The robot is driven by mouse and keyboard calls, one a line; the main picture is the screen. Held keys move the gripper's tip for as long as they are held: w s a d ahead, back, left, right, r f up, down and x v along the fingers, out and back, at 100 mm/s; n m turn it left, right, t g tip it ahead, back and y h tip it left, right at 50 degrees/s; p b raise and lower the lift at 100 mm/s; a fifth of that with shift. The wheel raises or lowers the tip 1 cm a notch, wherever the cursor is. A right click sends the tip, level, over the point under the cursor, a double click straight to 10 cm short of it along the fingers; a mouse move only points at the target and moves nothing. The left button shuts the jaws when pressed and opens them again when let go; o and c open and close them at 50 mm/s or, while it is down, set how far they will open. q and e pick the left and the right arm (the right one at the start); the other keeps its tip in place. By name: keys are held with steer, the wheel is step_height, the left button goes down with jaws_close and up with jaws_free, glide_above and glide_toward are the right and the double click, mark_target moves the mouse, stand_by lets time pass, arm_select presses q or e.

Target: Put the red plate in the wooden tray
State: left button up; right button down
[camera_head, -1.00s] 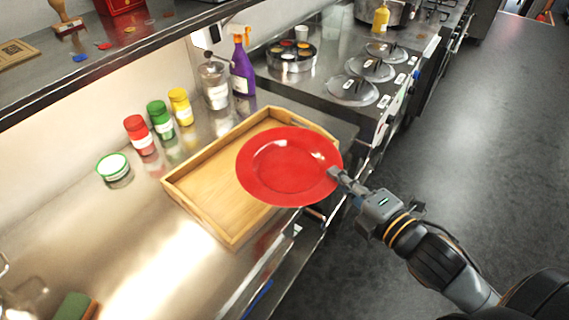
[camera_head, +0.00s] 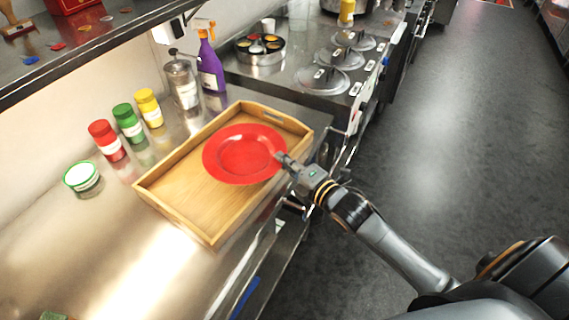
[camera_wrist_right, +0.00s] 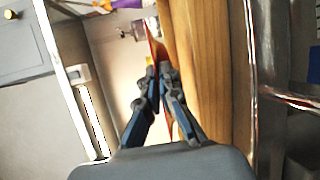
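The red plate (camera_head: 243,154) is held roughly level over the wooden tray (camera_head: 168,198) in the head view. My right gripper (camera_head: 284,163) is shut on the plate's right rim. In the right wrist view the plate (camera_wrist_right: 154,48) shows edge-on between the fingertips of my right gripper (camera_wrist_right: 158,78), beside the tray's wooden wall (camera_wrist_right: 207,70). The plate covers part of the tray's floor; I cannot tell whether it touches the tray. The tray lies on the steel counter, with no other thing seen in it. My left gripper is not in view.
A shelf (camera_head: 95,50) overhangs the upper left. The floor at right is clear.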

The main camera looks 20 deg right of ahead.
steer(key=shift+f, duration=0.7)
steer(key=shift+f, duration=0.65)
steer(key=c, duration=1.8)
jaws_free()
steer(key=shift+s+f, duration=0.15)
steer(key=shift+f, duration=0.05)
